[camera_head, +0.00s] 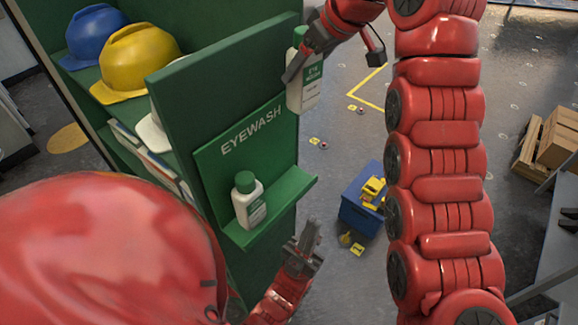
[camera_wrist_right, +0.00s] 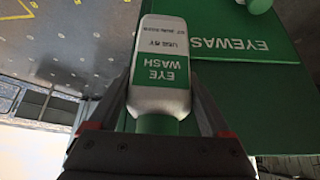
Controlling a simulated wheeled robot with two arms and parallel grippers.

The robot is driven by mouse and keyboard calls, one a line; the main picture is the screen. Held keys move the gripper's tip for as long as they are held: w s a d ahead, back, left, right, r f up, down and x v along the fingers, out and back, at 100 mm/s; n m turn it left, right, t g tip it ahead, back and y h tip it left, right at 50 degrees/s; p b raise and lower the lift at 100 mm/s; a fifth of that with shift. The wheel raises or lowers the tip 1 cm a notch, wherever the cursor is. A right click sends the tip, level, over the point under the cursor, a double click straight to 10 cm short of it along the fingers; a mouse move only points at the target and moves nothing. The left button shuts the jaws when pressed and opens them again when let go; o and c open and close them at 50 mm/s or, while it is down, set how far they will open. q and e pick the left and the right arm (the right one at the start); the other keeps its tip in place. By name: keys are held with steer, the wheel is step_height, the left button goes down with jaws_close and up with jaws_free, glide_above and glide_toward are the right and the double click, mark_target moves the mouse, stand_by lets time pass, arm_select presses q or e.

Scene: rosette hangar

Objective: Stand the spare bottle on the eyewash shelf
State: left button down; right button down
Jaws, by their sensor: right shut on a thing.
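The spare bottle (camera_head: 303,88), white with a green cap and a green eyewash label, is held by my right gripper (camera_head: 304,58) in the air to the right of the green cabinet side. In the right wrist view the bottle (camera_wrist_right: 161,65) sits between the fingers of the right gripper (camera_wrist_right: 165,125). The eyewash shelf (camera_head: 285,203) is a green ledge below the EYEWASH lettering. Another white bottle with a green cap (camera_head: 248,202) stands upright on its left part; the right part is bare. My left gripper (camera_head: 305,246) is below the shelf; its fingers look close together, but their gap is unclear.
The green cabinet (camera_head: 215,80) holds a blue helmet (camera_head: 95,35) and a yellow helmet (camera_head: 137,62). A blue bin (camera_head: 360,212) with yellow items stands on the floor. Wooden crates (camera_head: 552,140) are at the right.

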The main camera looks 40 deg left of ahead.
mark_target(293, 95)
steer(key=s+a+r+n, duration=0.1)
steer(key=s+r, duration=0.2)
steer(key=s, duration=0.1)
steer(key=shift+g, duration=0.3)
steer(key=f+b, duration=0.2)
steer(key=f, duration=0.1)
steer(key=f+b, duration=0.2)
steer(key=f, duration=0.1)
steer(key=f+b, duration=0.2)
steer(key=f, duration=0.1)
steer(key=shift+w+b, duration=0.3)
steer(key=shift+w, duration=0.1)
step_height(293, 95, down, 18)
steer(key=p, duration=0.4)
steer(key=shift+s+a+f, duration=0.15)
steer(key=shift+s, duration=0.05)
jaws_free()
